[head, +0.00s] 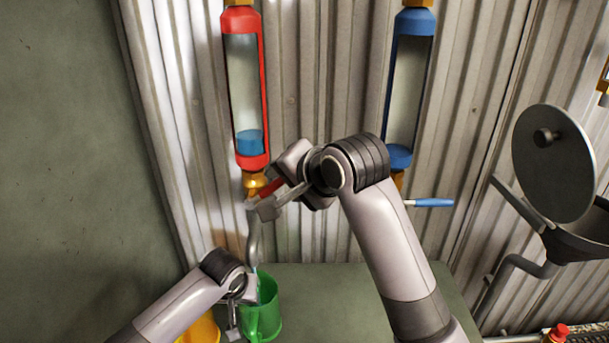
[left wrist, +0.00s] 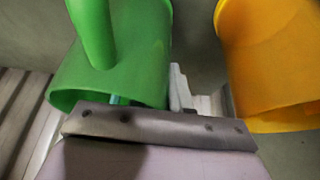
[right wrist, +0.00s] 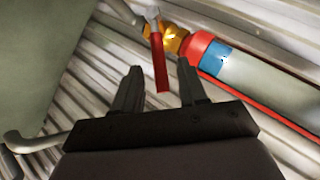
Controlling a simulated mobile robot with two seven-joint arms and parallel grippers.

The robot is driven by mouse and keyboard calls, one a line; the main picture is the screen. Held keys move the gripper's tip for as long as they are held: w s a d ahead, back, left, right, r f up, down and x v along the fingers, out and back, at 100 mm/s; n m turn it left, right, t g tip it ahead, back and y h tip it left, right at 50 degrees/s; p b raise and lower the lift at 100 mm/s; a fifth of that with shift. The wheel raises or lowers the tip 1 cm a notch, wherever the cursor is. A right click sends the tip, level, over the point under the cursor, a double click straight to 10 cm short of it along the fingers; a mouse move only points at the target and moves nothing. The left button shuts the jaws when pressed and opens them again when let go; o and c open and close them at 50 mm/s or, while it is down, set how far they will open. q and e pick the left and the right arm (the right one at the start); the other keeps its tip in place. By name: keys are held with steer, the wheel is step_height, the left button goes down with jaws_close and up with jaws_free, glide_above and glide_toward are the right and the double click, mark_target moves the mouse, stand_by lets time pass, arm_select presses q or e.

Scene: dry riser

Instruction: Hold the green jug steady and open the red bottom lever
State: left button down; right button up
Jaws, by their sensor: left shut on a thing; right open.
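The green jug (head: 265,312) stands upright below the curved grey spout (head: 254,235); it also shows in the left wrist view (left wrist: 140,55). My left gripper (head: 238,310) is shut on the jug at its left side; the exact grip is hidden. The red bottom lever (head: 270,188) sits by the brass valve (head: 253,183) under the red-framed tube (head: 246,90). My right gripper (right wrist: 160,90) is open, with the red lever (right wrist: 160,62) between its fingers in the right wrist view. I cannot tell whether they touch it. A thin teal streak shows below the spout.
A yellow jug (head: 200,330) stands left of the green one, partly hidden by my left arm. A blue-framed tube (head: 410,90) with a blue lever (head: 433,202) is to the right. A round dark lid (head: 553,163) stands at far right. Corrugated wall is behind.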

steer(key=v, duration=0.8)
